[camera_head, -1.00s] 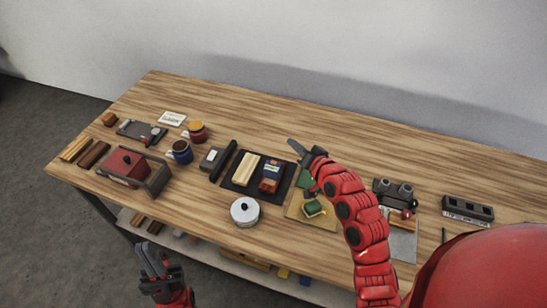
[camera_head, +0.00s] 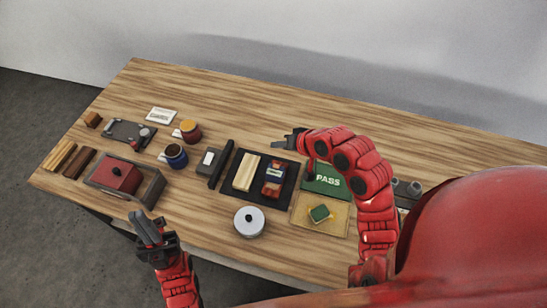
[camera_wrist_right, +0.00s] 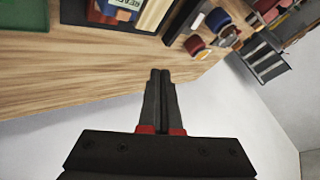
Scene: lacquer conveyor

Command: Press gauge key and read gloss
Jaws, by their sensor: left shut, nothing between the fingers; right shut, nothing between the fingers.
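The likely gauge is a small red and blue device (camera_head: 273,178) with a little screen. It lies on a black mat (camera_head: 258,204) beside a pale wood block (camera_head: 246,173). Its blue face (camera_wrist_right: 122,4), with partly cut-off lettering, shows at the top edge of the right wrist view; no value is readable. My right gripper (camera_head: 283,142) is shut and empty, above the table by the mat's far edge, apart from the device. Its closed fingers (camera_wrist_right: 160,78) point over bare wood in the wrist view. My left gripper (camera_head: 145,228) is shut and empty at the table's front edge.
A green PASS plate (camera_head: 327,180) and a tan mat (camera_head: 312,225) with a green pad lie right of the black mat. A white round pot (camera_head: 249,222) stands in front.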

